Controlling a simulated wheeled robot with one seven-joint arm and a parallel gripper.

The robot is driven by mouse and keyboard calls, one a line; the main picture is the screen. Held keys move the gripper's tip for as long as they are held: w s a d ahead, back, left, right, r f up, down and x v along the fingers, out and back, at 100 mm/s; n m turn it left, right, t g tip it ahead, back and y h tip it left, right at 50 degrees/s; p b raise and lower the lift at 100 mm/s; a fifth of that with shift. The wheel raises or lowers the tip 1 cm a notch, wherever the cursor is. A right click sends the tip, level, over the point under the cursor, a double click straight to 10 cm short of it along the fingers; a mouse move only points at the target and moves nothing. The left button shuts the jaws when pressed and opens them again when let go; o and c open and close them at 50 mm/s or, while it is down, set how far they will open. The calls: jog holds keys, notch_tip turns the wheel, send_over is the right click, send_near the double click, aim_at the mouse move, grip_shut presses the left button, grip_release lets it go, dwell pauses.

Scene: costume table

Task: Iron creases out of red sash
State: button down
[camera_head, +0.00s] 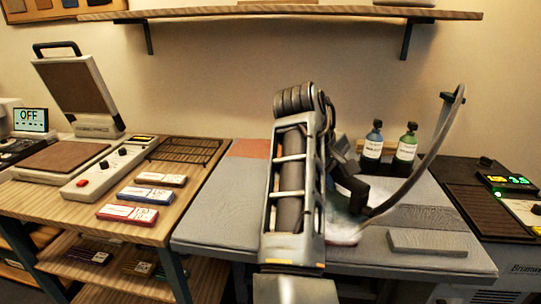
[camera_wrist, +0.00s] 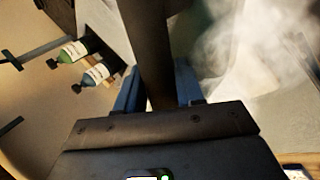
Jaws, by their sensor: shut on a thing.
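My gripper (camera_wrist: 157,95) is shut on the dark handle of the iron (camera_wrist: 158,45), between its blue fingers in the wrist view. In the head view the iron (camera_head: 352,193) is mostly hidden behind my arm, low over the grey ironing board (camera_head: 215,215), with a hose arching up from it. White steam surrounds it; whether it touches the cloth cannot be told. A flat orange-red patch, apparently the red sash (camera_head: 250,148), shows at the board's back left. A reddish edge shows near the iron. The middle is hidden by my arm, so creases cannot be judged.
A blue bottle (camera_head: 373,141) and a green bottle (camera_head: 405,146) stand behind the board. A grey slab (camera_head: 427,242) lies front right. A wooden table (camera_head: 172,215) at left holds an open heat press (camera_head: 80,92), small boxes and a wire rack (camera_head: 185,150). A shelf (camera_head: 300,15) hangs above.

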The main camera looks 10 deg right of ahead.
jog(key=shift+r+p, duration=1.1)
jog(key=shift+r, duration=0.15)
jog(key=shift+a, duration=0.1)
